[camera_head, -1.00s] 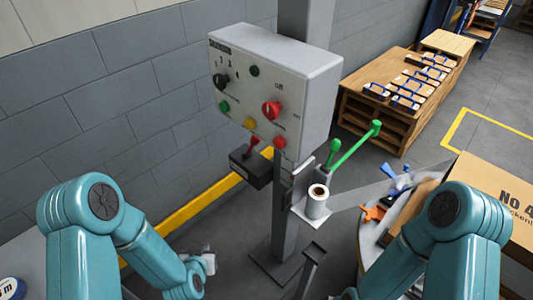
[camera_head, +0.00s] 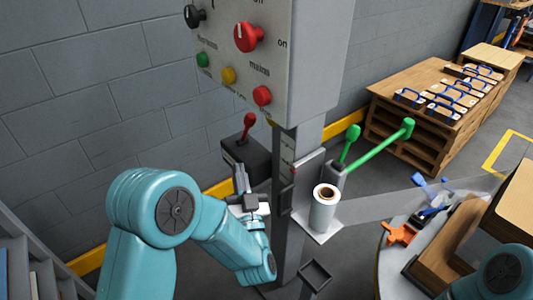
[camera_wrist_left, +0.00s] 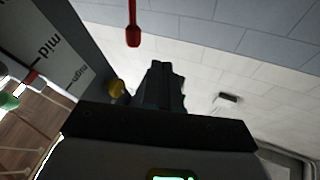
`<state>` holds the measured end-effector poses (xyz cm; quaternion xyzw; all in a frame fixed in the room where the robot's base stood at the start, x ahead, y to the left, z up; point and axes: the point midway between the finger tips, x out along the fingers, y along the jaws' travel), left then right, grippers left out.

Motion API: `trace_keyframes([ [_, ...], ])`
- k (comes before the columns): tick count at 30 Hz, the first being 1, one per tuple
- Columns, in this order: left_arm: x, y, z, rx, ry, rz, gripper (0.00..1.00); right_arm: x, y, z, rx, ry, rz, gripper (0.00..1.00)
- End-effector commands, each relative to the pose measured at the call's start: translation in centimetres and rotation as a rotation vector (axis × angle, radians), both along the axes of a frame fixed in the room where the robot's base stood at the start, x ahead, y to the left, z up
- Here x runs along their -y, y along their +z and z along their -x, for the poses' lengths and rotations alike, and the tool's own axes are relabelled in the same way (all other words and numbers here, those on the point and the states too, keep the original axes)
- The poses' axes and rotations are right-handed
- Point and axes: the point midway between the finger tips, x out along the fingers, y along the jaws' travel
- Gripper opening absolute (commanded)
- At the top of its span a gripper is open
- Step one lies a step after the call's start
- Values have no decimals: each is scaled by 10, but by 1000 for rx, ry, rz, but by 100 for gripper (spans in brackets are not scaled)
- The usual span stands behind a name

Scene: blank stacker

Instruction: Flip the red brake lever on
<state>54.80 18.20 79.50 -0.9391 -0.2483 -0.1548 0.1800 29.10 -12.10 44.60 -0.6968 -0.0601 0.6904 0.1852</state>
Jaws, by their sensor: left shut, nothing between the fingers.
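The red brake lever (camera_head: 248,122) sticks up from a dark box (camera_head: 233,150) on the post, below the control panel. It leans slightly to the right at its top. In the left wrist view the red lever (camera_wrist_left: 133,30) hangs into the top of the picture, just beyond the fingertips. My left gripper (camera_head: 239,172) is shut and empty, in front of the dark box and below the lever, apparently apart from it. Its dark closed fingers (camera_wrist_left: 160,70) show in the left wrist view. My right gripper is out of view; only part of my right arm shows at the lower right.
The control panel (camera_head: 290,75) with a red knob (camera_head: 246,38) and coloured buttons is above. Green levers (camera_head: 375,148) and a white roll (camera_head: 323,212) on a bracket stand right of the lever. A round table with tools and a cardboard box is at right.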

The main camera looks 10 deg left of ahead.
Motion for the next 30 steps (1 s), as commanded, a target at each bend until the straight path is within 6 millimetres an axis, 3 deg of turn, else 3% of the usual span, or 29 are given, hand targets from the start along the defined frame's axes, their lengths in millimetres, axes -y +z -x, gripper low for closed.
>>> trace_keyframes([
  [1,7,-15,1,17,-13,3,0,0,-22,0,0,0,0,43],
  [3,15,-19,2,33,-33,6,0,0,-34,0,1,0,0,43],
  [10,34,-31,8,60,-79,10,0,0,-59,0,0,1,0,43],
  [24,42,-31,7,64,-93,11,0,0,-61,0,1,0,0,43],
  [30,35,-22,-10,66,-90,13,0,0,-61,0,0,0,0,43],
])
